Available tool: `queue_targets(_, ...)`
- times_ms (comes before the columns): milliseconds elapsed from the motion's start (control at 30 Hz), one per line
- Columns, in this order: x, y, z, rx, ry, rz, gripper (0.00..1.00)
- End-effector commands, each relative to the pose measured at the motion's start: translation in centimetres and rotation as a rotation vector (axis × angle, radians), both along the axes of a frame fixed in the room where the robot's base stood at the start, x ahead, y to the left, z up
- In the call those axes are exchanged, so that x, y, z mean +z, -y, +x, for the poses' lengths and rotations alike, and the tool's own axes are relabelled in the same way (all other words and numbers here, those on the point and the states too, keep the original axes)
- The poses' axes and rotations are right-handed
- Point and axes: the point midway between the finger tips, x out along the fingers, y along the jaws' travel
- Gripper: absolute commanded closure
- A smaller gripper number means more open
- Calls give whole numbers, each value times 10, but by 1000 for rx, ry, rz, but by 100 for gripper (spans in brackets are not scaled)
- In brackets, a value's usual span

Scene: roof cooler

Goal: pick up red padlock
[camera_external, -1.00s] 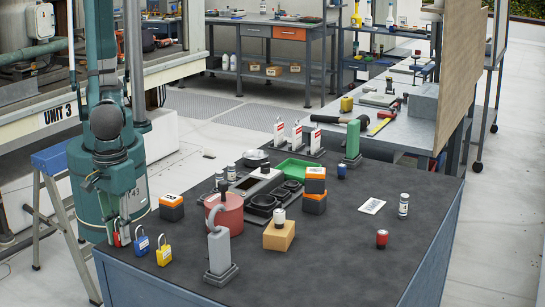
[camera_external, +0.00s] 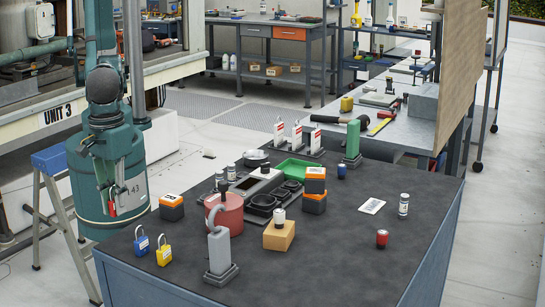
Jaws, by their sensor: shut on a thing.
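The red padlock (camera_external: 112,210) is at the left of the external view, in my gripper (camera_external: 112,203). My gripper is shut on it and holds it raised at the table's left end. Much of the padlock is hidden by the fingers, and the grip is small in the picture. A blue padlock (camera_external: 142,244) and a yellow padlock (camera_external: 164,255) stand on the dark table (camera_external: 330,270) to the right of and below my gripper.
A red round container (camera_external: 228,218) and a grey padlock-shaped stand (camera_external: 219,252) are right of the padlocks. An orange-topped black block (camera_external: 172,209) stands behind them. A cardboard box (camera_external: 279,238) is further right. The table's right front is mostly clear.

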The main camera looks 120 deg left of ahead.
Motion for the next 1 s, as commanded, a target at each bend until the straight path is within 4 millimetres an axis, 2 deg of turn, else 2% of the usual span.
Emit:
queue_targets(233,10,0,0,0,0,0,100)
queue_targets(1000,11,0,0,0,0,0,100)
